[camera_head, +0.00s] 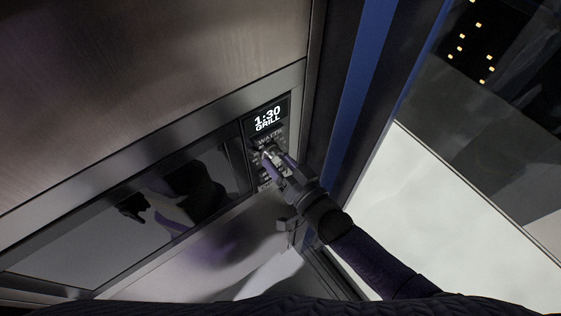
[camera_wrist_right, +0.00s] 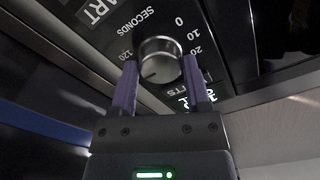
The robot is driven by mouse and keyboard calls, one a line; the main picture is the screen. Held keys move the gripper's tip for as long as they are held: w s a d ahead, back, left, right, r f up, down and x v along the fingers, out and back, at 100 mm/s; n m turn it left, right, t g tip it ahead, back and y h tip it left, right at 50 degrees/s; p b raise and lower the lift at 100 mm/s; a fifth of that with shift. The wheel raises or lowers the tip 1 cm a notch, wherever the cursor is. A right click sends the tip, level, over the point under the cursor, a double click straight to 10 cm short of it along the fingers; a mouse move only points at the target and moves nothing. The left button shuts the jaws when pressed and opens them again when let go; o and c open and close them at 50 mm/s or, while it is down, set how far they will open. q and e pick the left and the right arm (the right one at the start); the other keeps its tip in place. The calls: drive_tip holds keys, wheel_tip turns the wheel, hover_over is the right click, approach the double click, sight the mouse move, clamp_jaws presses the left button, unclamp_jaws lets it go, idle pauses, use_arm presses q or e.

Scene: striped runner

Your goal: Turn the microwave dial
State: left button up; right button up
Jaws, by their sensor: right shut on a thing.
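The microwave (camera_head: 160,190) is built into a cabinet wall, with a dark glass door and a control panel at its right end. Its display (camera_head: 267,117) reads 1:30 GRILL. The silver dial (camera_wrist_right: 160,60) shows in the right wrist view, with the marks 0, 10, 20, 120 and SECONDS around it. My right gripper (camera_wrist_right: 160,85) is at the dial, its two purple fingers on either side of the knob and shut on it. In the head view the right gripper (camera_head: 272,160) covers most of the dial and the lower panel. My left gripper is not in view.
A wood cabinet front (camera_head: 150,80) is above the microwave. A blue-edged dark upright (camera_head: 360,90) stands just right of the panel, close to my right arm. A pale surface (camera_head: 440,215) lies farther right, beside a window with lights (camera_head: 475,45).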

idle(0.3)
drive_tip(key=o, duration=1.3)
drive_tip(key=v, duration=1)
drive_tip(key=s+d+f+g+h+b, duration=0.2)
drive_tip(key=d+f+b, duration=0.15)
drive_tip(key=f, duration=0.65)
drive_tip(key=s+d+f+g+h+b, duration=0.1)
drive_tip(key=s+d+f+h+b, duration=0.2)
drive_tip(key=f, duration=0.7)
drive_tip(key=s+d+f+g+h+b, duration=0.15)
drive_tip(key=f+b, duration=0.35)
drive_tip(key=f, duration=0.5)
drive_tip(key=s+d+f+g+h+b, duration=0.1)
drive_tip(key=s+f+g+b, duration=0.2)
drive_tip(key=s+f, duration=0.3)
drive_tip(key=s+d+f+g+h+b, duration=0.1)
drive_tip(key=s+f+g+h+b, duration=0.1)
drive_tip(key=s+f, duration=0.4)
drive_tip(key=s+d+f+g+h+b, duration=0.1)
drive_tip(key=s+f+g+b, duration=0.2)
drive_tip(key=s+f, duration=0.3)
drive_tip(key=shift+s+d+f+n+g+b, duration=0.1)
drive_tip(key=shift+s+d+n+g+b, duration=0.1)
drive_tip(key=shift+s+g, duration=0.3)
drive_tip(key=shift+s+d+n+g+b, duration=0.15)
drive_tip(key=shift+s+n+g+b, duration=0.1)
drive_tip(key=shift+s, duration=0.4)
